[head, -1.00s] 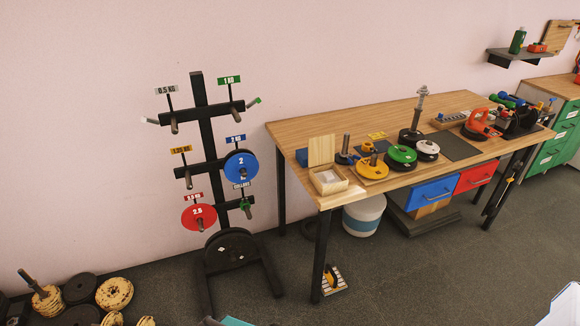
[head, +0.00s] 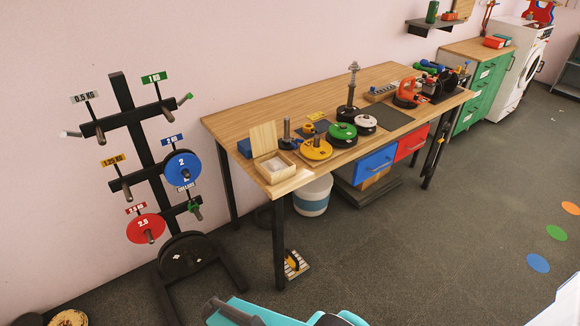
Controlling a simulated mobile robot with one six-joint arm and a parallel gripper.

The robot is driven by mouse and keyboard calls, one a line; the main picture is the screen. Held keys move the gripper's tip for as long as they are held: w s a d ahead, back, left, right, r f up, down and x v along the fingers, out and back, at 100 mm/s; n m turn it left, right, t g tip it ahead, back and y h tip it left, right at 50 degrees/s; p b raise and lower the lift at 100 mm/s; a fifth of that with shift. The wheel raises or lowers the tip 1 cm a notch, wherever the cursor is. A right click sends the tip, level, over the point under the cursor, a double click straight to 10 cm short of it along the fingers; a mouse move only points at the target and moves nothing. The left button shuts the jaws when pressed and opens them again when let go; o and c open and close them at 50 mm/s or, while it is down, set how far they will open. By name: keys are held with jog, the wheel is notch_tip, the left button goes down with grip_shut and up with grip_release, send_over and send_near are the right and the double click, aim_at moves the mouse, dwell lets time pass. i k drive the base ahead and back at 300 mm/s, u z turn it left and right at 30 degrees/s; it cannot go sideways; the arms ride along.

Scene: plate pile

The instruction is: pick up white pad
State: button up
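A small open wooden box (head: 268,172) with a raised lid stands at the near left corner of the workbench. Something white (head: 277,164) lies inside it; it may be the white pad, but it is too small to tell. A white disc (head: 364,123) sits farther right on the bench, beside a green disc (head: 342,132). My teal and dark arm parts show at the bottom edge, well short of the bench. My gripper's fingers cannot be seen.
The wooden workbench (head: 230,118) also carries a yellow disc (head: 314,150) and an orange tool (head: 408,92). A black plate rack (head: 136,135) stands at left. A white bucket (head: 313,198) is under the bench.

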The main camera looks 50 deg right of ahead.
aim_at(274, 165)
jog(key=z, duration=4.45)
jog(key=i, duration=0.1)
jog(key=u, duration=3.15)
jog(key=k, duration=0.9)
jog(key=u, duration=0.2)
jog(key=i, duration=0.75)
jog(key=z, duration=0.05)
